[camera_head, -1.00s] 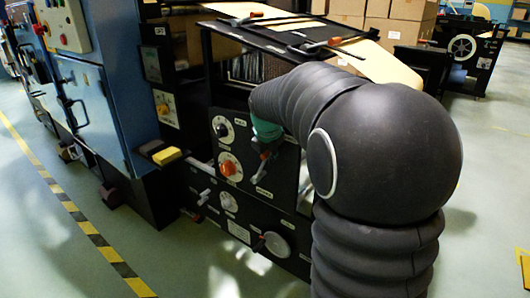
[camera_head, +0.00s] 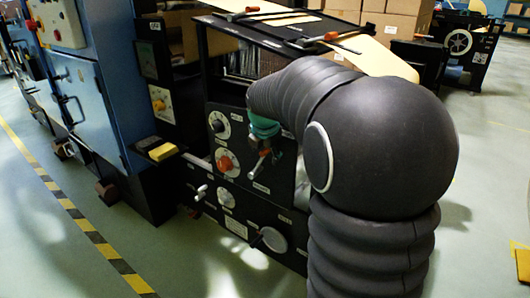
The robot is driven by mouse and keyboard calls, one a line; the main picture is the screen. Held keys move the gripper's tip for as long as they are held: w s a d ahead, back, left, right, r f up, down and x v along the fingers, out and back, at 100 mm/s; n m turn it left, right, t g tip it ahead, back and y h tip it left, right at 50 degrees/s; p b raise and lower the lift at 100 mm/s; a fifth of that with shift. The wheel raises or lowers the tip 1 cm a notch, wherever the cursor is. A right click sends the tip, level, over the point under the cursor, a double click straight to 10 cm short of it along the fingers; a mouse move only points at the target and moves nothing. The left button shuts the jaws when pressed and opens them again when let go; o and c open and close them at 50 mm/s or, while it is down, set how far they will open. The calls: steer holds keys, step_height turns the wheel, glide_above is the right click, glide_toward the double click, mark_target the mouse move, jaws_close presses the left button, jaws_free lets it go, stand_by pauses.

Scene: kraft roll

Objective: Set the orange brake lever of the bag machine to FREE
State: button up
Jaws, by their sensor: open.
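The bag machine (camera_head: 282,178) is a black panel unit in the middle of the view. A small lever with an orange-red part (camera_head: 264,150) and a pale metal end shows on its front, angled down to the left above a small label. I take it for the brake lever; its setting marks are too small to read. My black arm reaches in from the right, and its teal end with my gripper (camera_head: 263,130) is just above and in front of this lever. The gripper is open. Its fingertips are small and partly hidden, and I cannot tell whether they touch the lever.
An orange knob (camera_head: 224,163) and a black knob (camera_head: 219,125) sit left of the lever. Crank handles (camera_head: 272,239) stick out below. Orange-handled clamps (camera_head: 252,13) lie on top. A blue cabinet (camera_head: 88,100) stands left. The floor in front is clear beyond the striped tape (camera_head: 92,235).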

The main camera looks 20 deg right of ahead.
steer(key=v, duration=1.2)
steer(key=s+r+m+t+p, duration=0.1)
steer(key=s+r+m, duration=0.2)
steer(key=s+m, duration=0.45)
steer(key=s+a+f+m+y+p, duration=0.1)
steer(key=s+a+f+m, duration=0.3)
steer(key=s+m, duration=0.4)
steer(key=s+a+f+m+y+p, duration=0.1)
steer(key=s+a+f+m, duration=0.4)
steer(key=s, duration=0.5)
step_height(320, 180, down, 2)
steer(key=m, duration=0.3)
steer(key=shift+a+g, duration=0.25)
steer(key=shift+g, duration=0.05)
steer(key=shift+f, duration=0.1)
